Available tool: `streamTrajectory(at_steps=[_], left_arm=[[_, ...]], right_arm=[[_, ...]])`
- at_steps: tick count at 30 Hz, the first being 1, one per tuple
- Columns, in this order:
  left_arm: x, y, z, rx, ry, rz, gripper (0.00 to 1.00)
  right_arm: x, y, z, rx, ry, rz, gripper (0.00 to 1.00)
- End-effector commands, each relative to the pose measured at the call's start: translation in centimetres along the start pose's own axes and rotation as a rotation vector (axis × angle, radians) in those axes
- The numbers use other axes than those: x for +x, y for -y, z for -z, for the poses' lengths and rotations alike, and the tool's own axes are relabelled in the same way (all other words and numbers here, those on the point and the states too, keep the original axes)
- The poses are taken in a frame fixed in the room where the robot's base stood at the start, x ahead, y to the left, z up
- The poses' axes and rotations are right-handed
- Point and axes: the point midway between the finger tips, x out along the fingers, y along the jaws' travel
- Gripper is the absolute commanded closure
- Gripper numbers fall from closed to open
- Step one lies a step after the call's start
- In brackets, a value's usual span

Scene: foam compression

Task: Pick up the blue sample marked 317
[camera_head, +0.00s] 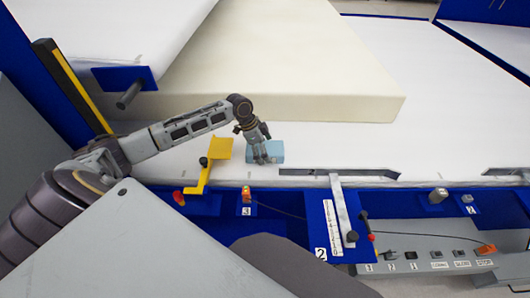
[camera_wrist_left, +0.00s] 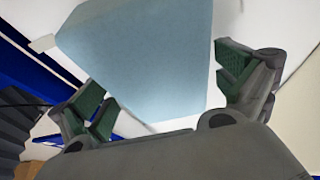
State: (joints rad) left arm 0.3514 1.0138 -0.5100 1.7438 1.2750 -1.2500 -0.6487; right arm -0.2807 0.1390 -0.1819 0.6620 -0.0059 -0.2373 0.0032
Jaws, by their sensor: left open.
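The blue sample (camera_head: 275,150) is a small light-blue block lying on the white surface near its front edge, just in front of the large cream foam slab. My left gripper (camera_head: 263,158) reaches down over the block in the head view. In the left wrist view the blue sample (camera_wrist_left: 140,55) fills the middle, between the spread green-padded fingers of my left gripper (camera_wrist_left: 165,95). The fingers are open, and the block's near corner lies between them. I cannot read any number on the block. My right gripper is in neither view.
The large cream foam slab (camera_head: 290,70) stands right behind the block. A yellow bracket (camera_head: 217,150) is close on the left. A grey slotted bar (camera_head: 340,174) lies to the right. Blue panels with levers and a grey control box (camera_head: 425,262) line the front edge.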

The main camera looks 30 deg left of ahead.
Motion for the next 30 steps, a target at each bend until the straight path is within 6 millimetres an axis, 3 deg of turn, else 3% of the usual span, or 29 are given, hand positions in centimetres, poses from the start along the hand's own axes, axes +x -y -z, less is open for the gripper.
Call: streamTrajectory(at_steps=[9,17,30], left_arm=[[0.0,0.0,0.0,0.0,0.0,0.0,0.0],[0.0,0.0,0.0,0.0,0.0,0.0,0.33],[-0.3,0.0,0.1,0.001,0.0,0.0,0.37]], right_arm=[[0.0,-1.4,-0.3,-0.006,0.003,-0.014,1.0],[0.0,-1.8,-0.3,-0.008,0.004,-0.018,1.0],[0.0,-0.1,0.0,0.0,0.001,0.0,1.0]])
